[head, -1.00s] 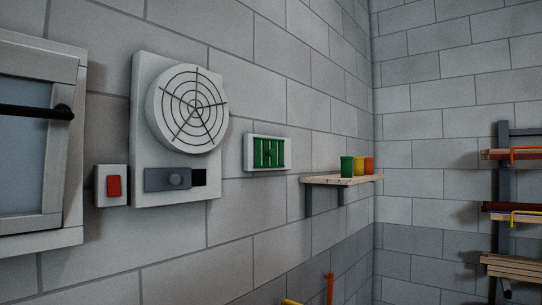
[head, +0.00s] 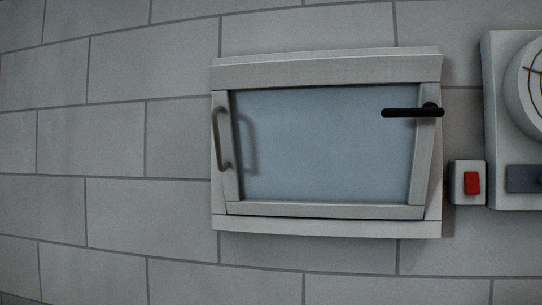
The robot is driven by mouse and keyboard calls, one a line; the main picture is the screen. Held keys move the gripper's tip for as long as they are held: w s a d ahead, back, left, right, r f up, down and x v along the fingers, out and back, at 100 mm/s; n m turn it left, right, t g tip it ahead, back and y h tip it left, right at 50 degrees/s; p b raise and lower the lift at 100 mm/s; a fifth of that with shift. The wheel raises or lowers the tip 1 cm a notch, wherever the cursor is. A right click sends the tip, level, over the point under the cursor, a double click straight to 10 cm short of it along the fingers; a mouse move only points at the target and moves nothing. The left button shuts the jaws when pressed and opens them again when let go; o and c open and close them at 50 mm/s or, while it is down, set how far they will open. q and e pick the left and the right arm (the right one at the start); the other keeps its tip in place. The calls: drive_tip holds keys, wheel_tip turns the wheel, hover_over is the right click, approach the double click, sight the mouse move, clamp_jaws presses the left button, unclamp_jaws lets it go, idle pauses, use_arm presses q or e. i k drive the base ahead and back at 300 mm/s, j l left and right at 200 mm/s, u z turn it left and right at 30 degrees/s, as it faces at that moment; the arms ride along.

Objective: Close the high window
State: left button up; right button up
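The high window (head: 325,211) is in the middle of the head view, set in a pale frame on the block wall. Its sash looks wider at the top than at the bottom, so its top edge appears to lean out from the frame into the room. A black lever handle (head: 412,113) lies horizontal on the right side of the sash. A grey bow handle (head: 219,140) is on the left side. The pane (head: 310,145) is pale blue. Neither of my grippers is in view.
A small box with a red switch (head: 472,183) is on the wall just right of the window. Beyond it is a white panel with a round fan grille (head: 532,85), cut off by the picture edge. The wall (head: 110,150) left of the window is bare.

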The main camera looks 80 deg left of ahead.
sight(306, 138)
drive_tip(key=u, duration=2.35)
